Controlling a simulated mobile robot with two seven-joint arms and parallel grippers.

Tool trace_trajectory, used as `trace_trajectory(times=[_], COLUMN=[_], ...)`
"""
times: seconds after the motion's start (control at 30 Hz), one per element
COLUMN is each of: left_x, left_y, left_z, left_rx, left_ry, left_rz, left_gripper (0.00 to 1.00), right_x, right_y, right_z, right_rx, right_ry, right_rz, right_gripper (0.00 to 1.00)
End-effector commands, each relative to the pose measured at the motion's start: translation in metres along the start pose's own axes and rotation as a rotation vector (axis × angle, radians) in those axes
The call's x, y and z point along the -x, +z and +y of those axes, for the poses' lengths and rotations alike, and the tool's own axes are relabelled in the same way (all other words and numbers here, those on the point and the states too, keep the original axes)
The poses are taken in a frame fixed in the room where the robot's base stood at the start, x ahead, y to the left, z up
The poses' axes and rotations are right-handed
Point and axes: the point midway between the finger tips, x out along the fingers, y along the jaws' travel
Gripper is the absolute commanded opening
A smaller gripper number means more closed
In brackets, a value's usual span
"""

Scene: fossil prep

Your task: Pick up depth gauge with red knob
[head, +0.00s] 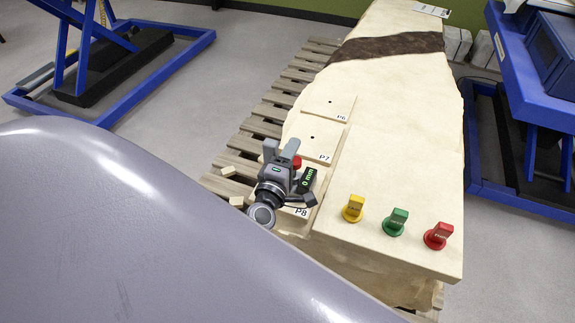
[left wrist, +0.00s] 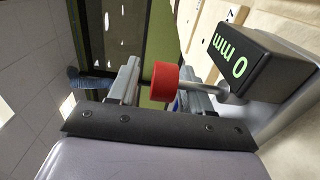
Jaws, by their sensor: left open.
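The depth gauge has a red knob (head: 297,162) and a dark box (head: 308,180) whose green display reads 0 mm. It is at the plate marked P8 (head: 300,212), partly hidden behind my left gripper (head: 281,152). In the left wrist view, the red knob (left wrist: 165,82) on its metal stem appears between the two fingers of the gripper (left wrist: 160,88), which is open. I cannot tell whether either finger touches the knob. The display box (left wrist: 245,58) is at the upper right there. My right gripper is not in view.
Plates P7 (head: 312,140) and P6 (head: 328,106) lie farther back on the pale rock block (head: 400,85). Yellow (head: 352,208), green (head: 396,222) and red (head: 438,236) knob-shaped pieces stand on the slab at right. A wooden pallet (head: 262,130) lies beneath the rock.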

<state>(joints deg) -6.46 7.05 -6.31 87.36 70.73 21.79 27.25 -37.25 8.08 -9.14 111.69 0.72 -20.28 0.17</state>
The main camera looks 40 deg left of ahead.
Motion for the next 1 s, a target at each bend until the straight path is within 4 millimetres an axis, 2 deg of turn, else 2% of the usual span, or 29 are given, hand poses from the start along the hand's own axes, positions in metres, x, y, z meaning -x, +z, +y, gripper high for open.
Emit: trace_trajectory(times=[0.17,0.3,0.33,1.0], left_x=[0.0002,0.0003,0.0003,0.0006], left_y=[-0.0001,-0.0001,-0.0001,0.0001], left_z=[-0.0003,-0.0002,-0.0002,-0.0001], left_rx=[-0.001,-0.001,-0.001,0.0], left_ry=[-0.001,-0.001,0.0,0.0], left_rz=[0.0,0.0,0.0,0.0], left_gripper=[0.49,0.03,0.0,0.0], right_x=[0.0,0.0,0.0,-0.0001], right_y=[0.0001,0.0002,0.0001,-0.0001], right_z=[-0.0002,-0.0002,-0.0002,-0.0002], right_rx=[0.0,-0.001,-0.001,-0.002], right_ry=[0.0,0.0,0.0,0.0], right_rz=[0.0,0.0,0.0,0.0], right_gripper=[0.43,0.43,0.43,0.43])
